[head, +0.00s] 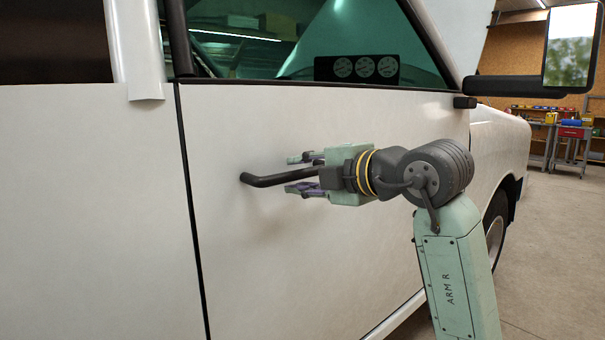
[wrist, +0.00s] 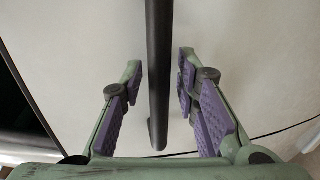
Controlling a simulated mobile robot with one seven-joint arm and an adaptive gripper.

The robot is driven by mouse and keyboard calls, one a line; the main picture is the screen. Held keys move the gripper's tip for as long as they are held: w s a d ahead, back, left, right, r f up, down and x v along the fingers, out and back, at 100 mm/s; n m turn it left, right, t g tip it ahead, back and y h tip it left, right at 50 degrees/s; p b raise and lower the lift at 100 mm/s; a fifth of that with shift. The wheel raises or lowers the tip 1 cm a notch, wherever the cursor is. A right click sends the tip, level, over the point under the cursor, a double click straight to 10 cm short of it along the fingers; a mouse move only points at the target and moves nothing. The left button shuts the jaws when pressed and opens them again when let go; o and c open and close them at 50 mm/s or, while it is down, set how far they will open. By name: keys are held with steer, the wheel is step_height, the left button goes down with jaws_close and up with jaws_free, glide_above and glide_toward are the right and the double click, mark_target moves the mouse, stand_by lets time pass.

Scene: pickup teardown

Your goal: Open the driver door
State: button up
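The white driver door (head: 330,240) is closed, with a dark seam along its left edge. A black bar handle (head: 275,180) sticks out from the door below the window. My gripper (head: 299,174) is at the handle, its fingers above and below the bar. In the wrist view the handle (wrist: 159,75) runs between the two open fingers of my gripper (wrist: 160,85), with a gap on both sides. The handle's right end is hidden behind my gripper in the head view.
A side mirror (head: 571,48) on a black arm sticks out at the upper right. The window (head: 310,40) is above the handle. The floor (head: 550,240) at right is clear.

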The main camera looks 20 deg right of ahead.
jaws_close()
stand_by(0.6)
